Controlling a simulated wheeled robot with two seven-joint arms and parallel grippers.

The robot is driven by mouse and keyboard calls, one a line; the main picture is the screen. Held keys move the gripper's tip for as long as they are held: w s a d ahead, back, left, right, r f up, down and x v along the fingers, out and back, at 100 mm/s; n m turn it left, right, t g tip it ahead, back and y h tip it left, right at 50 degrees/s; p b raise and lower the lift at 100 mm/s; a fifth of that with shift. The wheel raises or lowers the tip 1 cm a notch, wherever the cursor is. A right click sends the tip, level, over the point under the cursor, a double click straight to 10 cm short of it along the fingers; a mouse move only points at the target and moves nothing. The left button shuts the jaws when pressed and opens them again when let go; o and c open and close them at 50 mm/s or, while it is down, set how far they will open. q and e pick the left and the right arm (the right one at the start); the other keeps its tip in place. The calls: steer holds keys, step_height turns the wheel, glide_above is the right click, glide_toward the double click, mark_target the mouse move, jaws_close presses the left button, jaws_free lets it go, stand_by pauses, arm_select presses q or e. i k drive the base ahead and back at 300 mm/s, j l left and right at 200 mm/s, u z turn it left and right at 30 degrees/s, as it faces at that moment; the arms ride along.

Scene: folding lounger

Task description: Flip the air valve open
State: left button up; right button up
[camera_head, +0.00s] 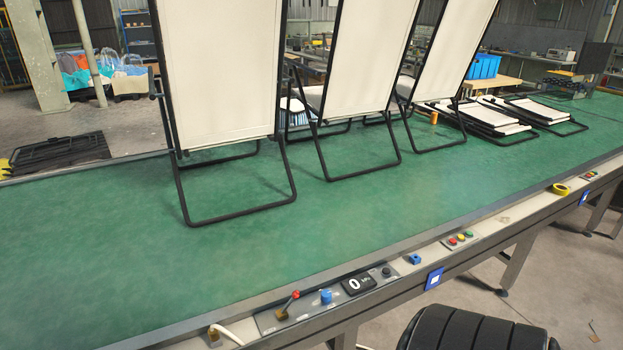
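The air valve (287,305) is on a grey panel on the near rail of the workbench. Its lever has a red tip and slants up and to the right from a brass-coloured base. Right of it on the same panel are a blue knob (326,297) and a black pressure display (358,285) that reads 0. Neither of my grippers is in view, and nothing touches the valve.
Several folding loungers (222,75) stand upright on the green bench top (130,265), and folded ones lie at the far right. A button box (459,239) and a yellow tape roll (560,188) are along the rail. A black ribbed seat (470,330) is at the bottom right.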

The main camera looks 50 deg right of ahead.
mark_target(295, 295)
steer(key=z, duration=1.5)
